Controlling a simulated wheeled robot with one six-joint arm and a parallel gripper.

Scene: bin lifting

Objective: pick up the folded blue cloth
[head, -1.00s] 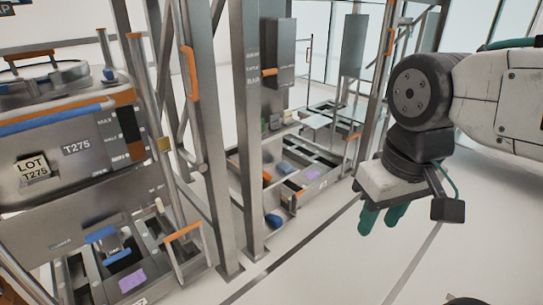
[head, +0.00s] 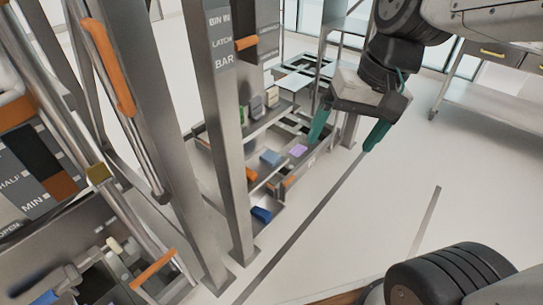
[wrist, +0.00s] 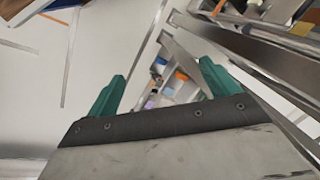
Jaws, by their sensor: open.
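My gripper (head: 345,138) hangs at the upper right of the head view, its two green fingers apart with nothing between them. In the wrist view, my gripper (wrist: 160,82) also shows its fingers spread. Two small blue things are in the rack's lower part, left of my gripper: a lighter blue piece (head: 270,157) on a tray, and a darker blue piece (head: 261,214) lower, by the floor. I cannot tell which is the folded cloth. My gripper is apart from both. A small blue spot (wrist: 160,61) shows beyond the fingers in the wrist view.
A steel upright (head: 222,130) stands close left of the blue pieces. A purple piece (head: 298,150) lies beside the lighter blue one. Orange handles (head: 110,65) stick out from the frame. A steel cart (head: 480,85) stands at the back right. The floor (head: 350,220) right of the rack is open.

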